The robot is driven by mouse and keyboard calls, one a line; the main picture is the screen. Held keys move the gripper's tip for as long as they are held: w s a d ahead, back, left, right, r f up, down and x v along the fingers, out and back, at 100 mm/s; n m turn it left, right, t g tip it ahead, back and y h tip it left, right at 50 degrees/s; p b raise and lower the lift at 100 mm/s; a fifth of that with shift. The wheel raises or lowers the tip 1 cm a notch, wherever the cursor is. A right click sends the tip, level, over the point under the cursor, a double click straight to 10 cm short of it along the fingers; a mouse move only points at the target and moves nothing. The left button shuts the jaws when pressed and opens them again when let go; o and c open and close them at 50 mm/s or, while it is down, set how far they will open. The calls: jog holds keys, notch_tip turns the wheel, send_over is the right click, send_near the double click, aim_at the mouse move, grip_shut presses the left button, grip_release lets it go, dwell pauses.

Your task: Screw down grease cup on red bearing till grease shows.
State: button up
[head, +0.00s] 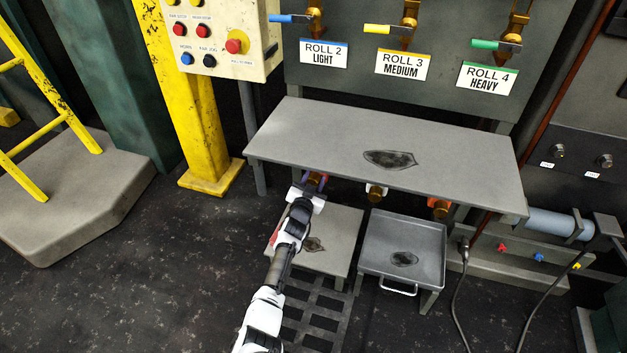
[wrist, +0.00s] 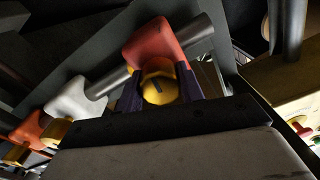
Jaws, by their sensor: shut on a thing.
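The red bearing (wrist: 158,43) sits on a grey shaft in the wrist view. Its yellow brass grease cup (wrist: 160,87) points at the camera and has a dark line on its face. My gripper (wrist: 160,92) is shut on this cup, with a dark purple finger on each side. In the head view my gripper (head: 314,182) reaches under the front edge of the grey shelf, which hides the red bearing. The gap between cup and bearing is mostly hidden, and I cannot make out any grease there.
A white bearing (wrist: 75,100) and an orange bearing (wrist: 30,128), each with a brass cup, stand along the same shaft. The grey shelf (head: 300,135) overhangs my gripper. A low plate (head: 340,235) and a metal tray (head: 427,237) stand below. Open floor lies at left.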

jog(key=shift+m, duration=1)
jog(key=o, duration=1)
jog(key=shift+s, duration=0.1)
